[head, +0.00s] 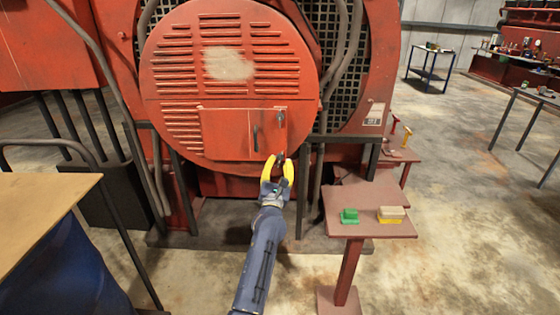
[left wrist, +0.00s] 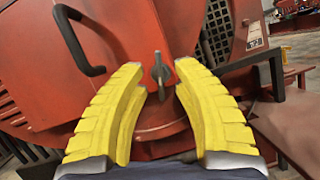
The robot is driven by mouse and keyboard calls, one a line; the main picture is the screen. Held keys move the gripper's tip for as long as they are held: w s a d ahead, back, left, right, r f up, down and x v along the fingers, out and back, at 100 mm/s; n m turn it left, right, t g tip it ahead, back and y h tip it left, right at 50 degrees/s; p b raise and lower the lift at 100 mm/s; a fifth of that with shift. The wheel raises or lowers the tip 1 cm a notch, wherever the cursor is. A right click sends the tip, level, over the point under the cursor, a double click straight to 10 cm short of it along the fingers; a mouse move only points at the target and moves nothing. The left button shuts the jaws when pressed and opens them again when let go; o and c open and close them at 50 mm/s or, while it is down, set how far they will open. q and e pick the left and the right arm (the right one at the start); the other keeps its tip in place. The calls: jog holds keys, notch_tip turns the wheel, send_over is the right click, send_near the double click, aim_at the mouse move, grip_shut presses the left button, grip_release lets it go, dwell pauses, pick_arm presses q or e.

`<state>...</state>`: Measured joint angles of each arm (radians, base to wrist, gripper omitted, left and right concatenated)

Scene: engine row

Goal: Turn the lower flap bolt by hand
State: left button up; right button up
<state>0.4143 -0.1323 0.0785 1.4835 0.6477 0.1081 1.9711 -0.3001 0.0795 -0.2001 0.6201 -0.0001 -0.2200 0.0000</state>
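The lower flap bolt (head: 281,156) is a small dark grey wing-shaped bolt at the lower right corner of the red flap (head: 228,134). In the left wrist view the bolt (left wrist: 160,74) stands between the fingertips, its wing roughly upright, with a gap on both sides. My left gripper (head: 279,162) has yellow ribbed fingers and is open around the bolt's end. It also fills the left wrist view (left wrist: 162,82). A dark handle (head: 256,138) and an upper bolt (head: 280,117) sit on the flap. My right gripper is not in view.
A red-brown stand (head: 366,226) to the right carries a green block (head: 349,216) and a tan-and-yellow block (head: 391,214). Dark pipes (head: 331,90) run beside the round red cover (head: 229,65). A wooden-topped table (head: 40,205) stands at left.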

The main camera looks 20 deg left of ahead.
pick_arm(q)
jog(key=shift+x, duration=0.95)
grip_shut()
